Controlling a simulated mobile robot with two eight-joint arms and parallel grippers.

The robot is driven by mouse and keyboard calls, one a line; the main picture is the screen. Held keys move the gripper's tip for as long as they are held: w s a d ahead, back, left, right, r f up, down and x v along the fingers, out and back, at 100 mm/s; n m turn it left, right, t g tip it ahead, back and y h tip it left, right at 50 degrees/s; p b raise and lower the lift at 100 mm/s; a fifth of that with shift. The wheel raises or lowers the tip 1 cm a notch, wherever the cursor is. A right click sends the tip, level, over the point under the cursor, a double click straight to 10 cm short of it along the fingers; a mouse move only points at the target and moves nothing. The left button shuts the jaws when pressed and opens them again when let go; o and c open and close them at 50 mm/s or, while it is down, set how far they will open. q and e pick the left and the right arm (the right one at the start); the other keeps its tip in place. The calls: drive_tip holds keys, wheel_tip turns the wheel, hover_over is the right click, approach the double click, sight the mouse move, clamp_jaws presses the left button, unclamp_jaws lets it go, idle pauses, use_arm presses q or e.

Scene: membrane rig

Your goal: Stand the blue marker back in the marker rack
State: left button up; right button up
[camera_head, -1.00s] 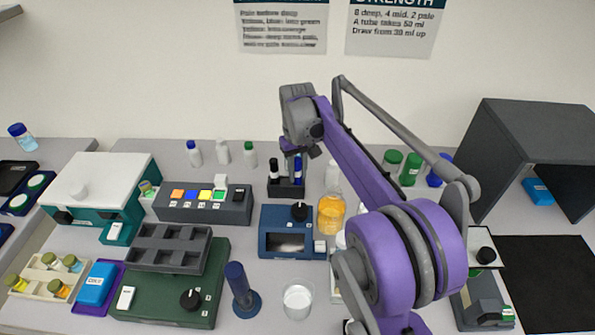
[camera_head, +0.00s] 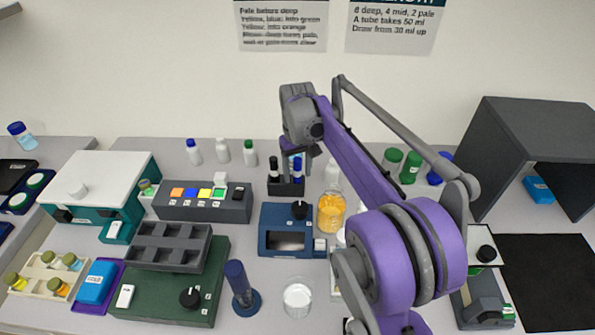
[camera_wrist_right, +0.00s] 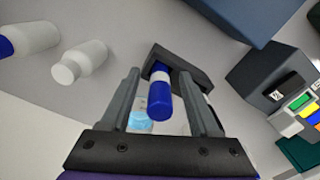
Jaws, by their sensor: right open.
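The marker rack (camera_head: 287,187) is a small dark block at the back of the bench. The blue marker (camera_head: 297,166) stands in its right part, white-bodied with a blue cap up. A black-capped marker (camera_head: 273,173) stands in its left part. My right gripper (camera_head: 297,158) is open above the rack, its fingers on either side of the blue marker. In the right wrist view the blue marker (camera_wrist_right: 160,98) shows between the spread fingers, apart from both, with the rack (camera_wrist_right: 180,66) behind it. My left gripper is not in view.
Several white bottles (camera_head: 222,151) stand left of the rack. A button panel (camera_head: 205,203) is to the left front, a blue device (camera_head: 291,231) in front.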

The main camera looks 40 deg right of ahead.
wheel_tip(320, 180, up, 11)
drive_tip(key=shift+f+p, duration=0.2)
drive_tip(key=shift+p, duration=0.25)
